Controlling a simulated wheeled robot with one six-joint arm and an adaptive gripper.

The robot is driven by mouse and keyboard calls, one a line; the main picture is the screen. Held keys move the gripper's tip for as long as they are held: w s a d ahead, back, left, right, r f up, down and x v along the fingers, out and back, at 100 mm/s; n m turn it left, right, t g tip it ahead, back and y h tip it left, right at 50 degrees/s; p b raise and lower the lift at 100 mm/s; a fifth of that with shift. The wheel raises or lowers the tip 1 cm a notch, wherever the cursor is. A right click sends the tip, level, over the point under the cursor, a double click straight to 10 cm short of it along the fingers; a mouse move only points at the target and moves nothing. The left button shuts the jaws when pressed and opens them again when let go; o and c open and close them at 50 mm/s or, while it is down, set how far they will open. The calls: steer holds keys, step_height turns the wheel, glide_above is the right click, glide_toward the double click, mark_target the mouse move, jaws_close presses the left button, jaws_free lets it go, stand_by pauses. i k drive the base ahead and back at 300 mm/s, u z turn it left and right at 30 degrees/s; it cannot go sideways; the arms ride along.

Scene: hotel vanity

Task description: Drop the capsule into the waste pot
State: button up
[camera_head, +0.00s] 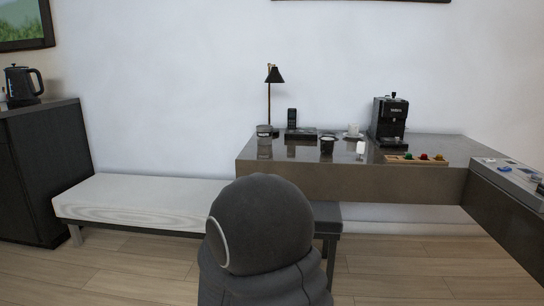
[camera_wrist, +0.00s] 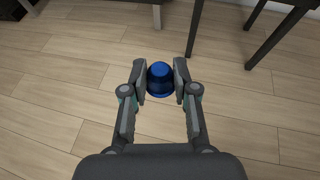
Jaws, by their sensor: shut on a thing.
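My gripper (camera_wrist: 160,75) shows in the wrist view, its two fingers closed on the sides of a shiny dark blue capsule (camera_wrist: 160,83). The capsule is held above the wood floor, well clear of any surface. In the head view my own arm fills the bottom centre, and the gripper and the held capsule are hidden. A small dark open pot (camera_head: 327,146), which looks like the waste pot, stands near the front middle of the desk. The pot is not in the wrist view.
The desk (camera_head: 300,170) carries a black coffee machine (camera_head: 388,122), a lamp (camera_head: 270,95), a phone (camera_head: 292,122), a white cup (camera_head: 353,131), a white item (camera_head: 361,147) and a wooden holder (camera_head: 396,160) with coloured capsules. A grey tray (camera_head: 490,168) lies right. A bench (camera_head: 140,200) stands left.

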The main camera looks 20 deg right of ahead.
mark_target(263, 144)
steer(key=k, duration=0.7)
steer(key=z, duration=0.75)
steer(key=i, duration=2.25)
steer(key=u, duration=0.9)
